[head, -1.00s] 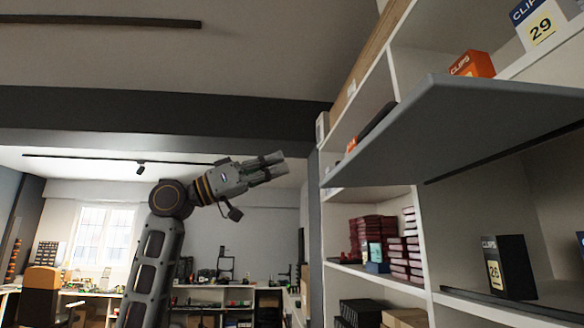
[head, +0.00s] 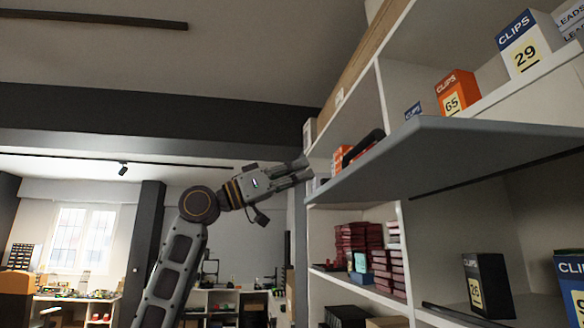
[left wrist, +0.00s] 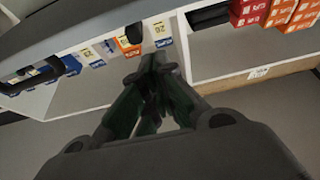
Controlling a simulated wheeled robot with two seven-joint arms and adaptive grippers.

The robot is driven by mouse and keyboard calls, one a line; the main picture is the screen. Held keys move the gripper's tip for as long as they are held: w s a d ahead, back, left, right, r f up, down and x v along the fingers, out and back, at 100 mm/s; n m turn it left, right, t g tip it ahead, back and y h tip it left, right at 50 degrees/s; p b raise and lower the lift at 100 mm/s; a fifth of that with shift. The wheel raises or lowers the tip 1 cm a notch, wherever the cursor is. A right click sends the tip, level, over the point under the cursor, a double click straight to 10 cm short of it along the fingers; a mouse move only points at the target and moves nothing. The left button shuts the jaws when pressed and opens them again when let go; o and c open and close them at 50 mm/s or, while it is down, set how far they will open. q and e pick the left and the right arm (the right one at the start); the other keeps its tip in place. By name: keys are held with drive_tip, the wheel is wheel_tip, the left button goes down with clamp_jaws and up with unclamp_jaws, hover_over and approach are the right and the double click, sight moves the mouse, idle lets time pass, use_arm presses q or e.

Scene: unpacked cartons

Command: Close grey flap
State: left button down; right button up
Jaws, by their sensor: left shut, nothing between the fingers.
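The grey flap (head: 450,160) sticks out from the shelf unit at the right of the head view, raised and roughly level. Its underside and front edge show. My left gripper (head: 306,172) is shut and empty, with its fingers pointing right, near the flap's left end in the picture. I cannot tell whether they touch. In the left wrist view the fingers (left wrist: 153,65) are together, pointing toward the shelves, and a grey panel, probably the flap, crosses the upper left. My right gripper is not in view.
An orange clips box (head: 456,94) and a white and blue clips box (head: 524,46) stand on the shelf above the flap. Dark red stacks (head: 358,247) and a black box (head: 488,285) stand below. The room left of my arm is open.

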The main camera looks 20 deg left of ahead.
use_arm(q)
drive_tip(key=shift+f, duration=1.6)
drive_tip(key=shift+f, duration=0.2)
